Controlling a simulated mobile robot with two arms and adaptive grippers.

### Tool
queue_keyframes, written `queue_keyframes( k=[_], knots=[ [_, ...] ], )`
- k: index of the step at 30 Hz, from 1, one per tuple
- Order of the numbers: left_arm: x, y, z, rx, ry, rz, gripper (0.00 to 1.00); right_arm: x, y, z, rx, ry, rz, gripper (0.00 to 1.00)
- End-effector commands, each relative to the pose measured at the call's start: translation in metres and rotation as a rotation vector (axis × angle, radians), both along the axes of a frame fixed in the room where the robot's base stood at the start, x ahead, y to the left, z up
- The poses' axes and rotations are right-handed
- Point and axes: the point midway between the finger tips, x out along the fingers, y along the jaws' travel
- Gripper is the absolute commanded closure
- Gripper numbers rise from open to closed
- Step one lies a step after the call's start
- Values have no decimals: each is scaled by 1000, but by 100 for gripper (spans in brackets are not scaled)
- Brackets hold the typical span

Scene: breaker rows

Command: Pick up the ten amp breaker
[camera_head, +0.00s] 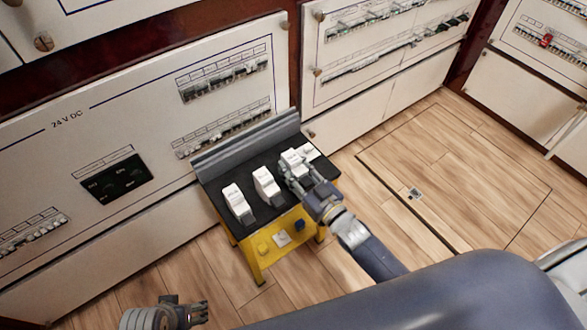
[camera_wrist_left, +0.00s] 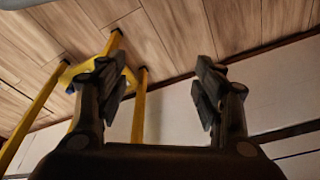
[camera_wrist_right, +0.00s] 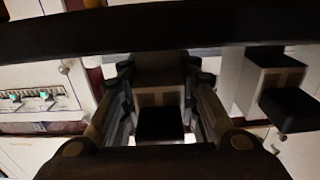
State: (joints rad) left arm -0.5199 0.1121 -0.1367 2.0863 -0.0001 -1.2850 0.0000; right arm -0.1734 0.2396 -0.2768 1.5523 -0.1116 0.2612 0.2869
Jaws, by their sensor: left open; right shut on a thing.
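Several white breakers stand in a row on the black top of a small yellow stand (camera_head: 215,192). My right gripper (camera_head: 300,175) is over the right part of the row, shut on a white breaker (camera_head: 292,157). In the right wrist view this breaker (camera_wrist_right: 158,98), with a black part facing the camera, sits between both fingers. I cannot tell whether it is clear of the top. Its rating is too small to read. My left gripper (camera_head: 198,312) is low at the bottom left, open and empty; its spread fingers also show in the left wrist view (camera_wrist_left: 165,95).
Two more breakers (camera_head: 237,201) (camera_head: 266,184) stand left of the held one. A white piece (camera_head: 310,151) lies to its right, partly hidden. A grey rail (camera_head: 245,143) edges the stand's back, close to the 24 V DC panel (camera_head: 120,120). Wooden floor at right is open.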

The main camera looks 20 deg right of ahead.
Motion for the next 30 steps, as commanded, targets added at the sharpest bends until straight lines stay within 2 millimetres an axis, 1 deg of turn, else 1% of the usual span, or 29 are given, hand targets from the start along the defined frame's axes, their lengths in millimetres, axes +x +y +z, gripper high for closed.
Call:
queue_keyframes(
  k=[1, 8, 9, 14, 21, 25, 27, 30],
  knots=[
    [-3, -1, -8, 1, 13, -1, 38, 0, 0, 7, 0, -4, 1, 100],
    [-5, -1, -35, 2, 29, -3, 38, 0, 0, 29, -1, -4, 1, 100],
    [-6, 0, -39, 1, 29, -3, 38, 1, -6, 30, -5, -3, 0, 100],
    [-7, 0, -47, 2, 32, -4, 38, 3, -45, 31, -8, -2, 0, 100],
    [-9, 0, -54, 3, 35, -5, 38, 7, -108, 37, -7, -1, 0, 100],
    [-9, 0, -55, 3, 36, -5, 38, 8, -134, 39, -4, -1, 0, 100],
    [-9, 0, -56, 3, 35, -5, 38, 9, -144, 40, -3, -2, 0, 100],
    [-9, 0, -56, 2, 36, -5, 38, 9, -153, 41, -1, -3, 1, 100]
  ],
)
